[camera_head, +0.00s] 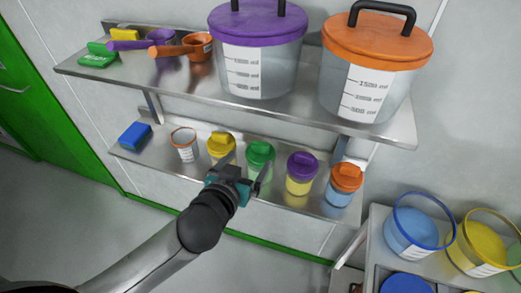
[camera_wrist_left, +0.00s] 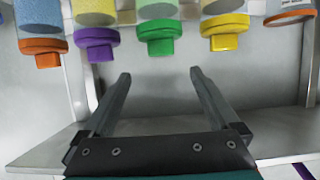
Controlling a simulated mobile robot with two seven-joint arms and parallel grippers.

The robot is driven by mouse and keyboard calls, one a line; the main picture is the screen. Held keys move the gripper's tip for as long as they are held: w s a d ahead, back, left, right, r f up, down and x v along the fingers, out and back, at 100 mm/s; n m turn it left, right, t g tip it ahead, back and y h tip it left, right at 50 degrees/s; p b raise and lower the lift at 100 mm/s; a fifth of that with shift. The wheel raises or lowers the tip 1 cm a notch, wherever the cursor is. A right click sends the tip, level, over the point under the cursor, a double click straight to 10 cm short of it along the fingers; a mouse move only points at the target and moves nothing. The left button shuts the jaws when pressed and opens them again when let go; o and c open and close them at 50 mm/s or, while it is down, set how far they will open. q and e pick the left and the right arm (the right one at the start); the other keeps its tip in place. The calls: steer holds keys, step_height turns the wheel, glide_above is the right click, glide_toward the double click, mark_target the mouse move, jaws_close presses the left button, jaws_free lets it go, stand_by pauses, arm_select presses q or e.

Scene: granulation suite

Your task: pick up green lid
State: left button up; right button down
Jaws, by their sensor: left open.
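The green lid (camera_head: 260,151) sits on a small clear jar on the lower shelf, between a yellow-lidded jar (camera_head: 221,144) and a purple-lidded jar (camera_head: 301,172). In the left wrist view, which looks upside down, the green lid (camera_wrist_left: 159,37) has a raised block grip. My left gripper (camera_head: 249,162) is open and empty in front of the green-lidded jar. Its two fingers (camera_wrist_left: 160,73) point toward the lid, with the grip lined up between them but apart from the tips. The gripper partly hides the jar's body in the head view. My right gripper is not in view.
An orange-lidded jar (camera_head: 345,184), an open jar with an orange rim (camera_head: 185,145) and a blue block (camera_head: 135,134) share the lower shelf (camera_head: 155,165). The upper shelf (camera_head: 160,86) overhangs, with scoops and two large lidded containers. Blue and yellow buckets stand at right.

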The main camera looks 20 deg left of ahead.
mark_target(260, 147)
arm_select(q)
steer(key=shift+f+x, duration=0.1)
steer(key=shift+x, duration=2.65)
steer(key=shift+f+x, duration=0.15)
steer(key=shift+x, duration=2.6)
steer(key=shift+s+a, duration=0.1)
steer(key=shift+s, duration=0.05)
steer(key=shift+c, duration=0.2)
steer(key=c, duration=1.4)
